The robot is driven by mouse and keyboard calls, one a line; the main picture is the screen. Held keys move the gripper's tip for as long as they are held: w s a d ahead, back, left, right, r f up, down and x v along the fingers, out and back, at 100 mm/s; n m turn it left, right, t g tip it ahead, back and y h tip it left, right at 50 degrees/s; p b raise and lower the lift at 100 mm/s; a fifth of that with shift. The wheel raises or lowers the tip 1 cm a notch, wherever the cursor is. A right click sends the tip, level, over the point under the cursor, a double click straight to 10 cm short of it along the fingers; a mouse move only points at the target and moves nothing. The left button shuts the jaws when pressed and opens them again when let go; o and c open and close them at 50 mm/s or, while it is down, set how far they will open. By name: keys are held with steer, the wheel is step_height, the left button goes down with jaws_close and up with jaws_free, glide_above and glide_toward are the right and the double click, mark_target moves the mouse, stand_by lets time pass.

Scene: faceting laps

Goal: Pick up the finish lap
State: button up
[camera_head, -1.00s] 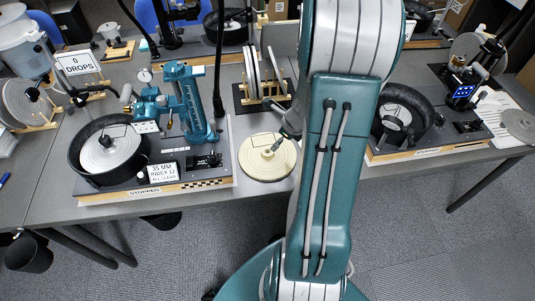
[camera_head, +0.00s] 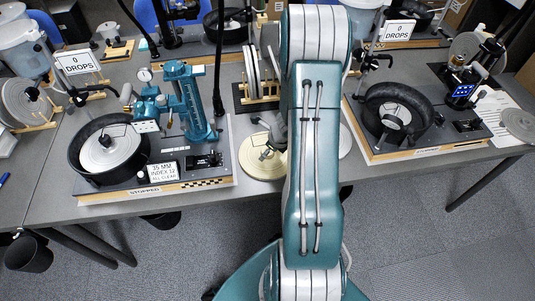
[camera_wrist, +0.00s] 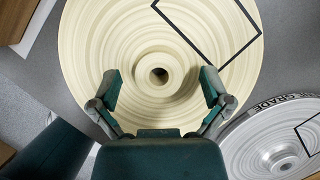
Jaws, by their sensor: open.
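A cream lap (camera_head: 262,166) lies flat on the table's front edge, left of my arm. In the wrist view the cream lap (camera_wrist: 105,45) fills the top, with ring grooves, a raised hub with a dark hole, and a black outlined shape at upper right. My gripper (camera_wrist: 160,80) is open, its two fingers apart on either side of the hub. Whether they touch it I cannot tell. A grey lap (camera_wrist: 240,145) lies close at right, its rim print ending in "GRADE". No rim text shows on the cream lap, so I cannot confirm which is the finish lap.
A faceting machine with a black bowl (camera_head: 75,158) stands left, its board marked "STOPPED". Another machine's black bowl (camera_head: 427,108) stands right. Upright laps in a wooden rack (camera_head: 241,100) stand behind the cream lap. The grey lap (camera_head: 345,142) is partly hidden by my arm.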

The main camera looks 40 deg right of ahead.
jaws_close()
steer(key=shift+r, duration=0.1)
stand_by(0.3)
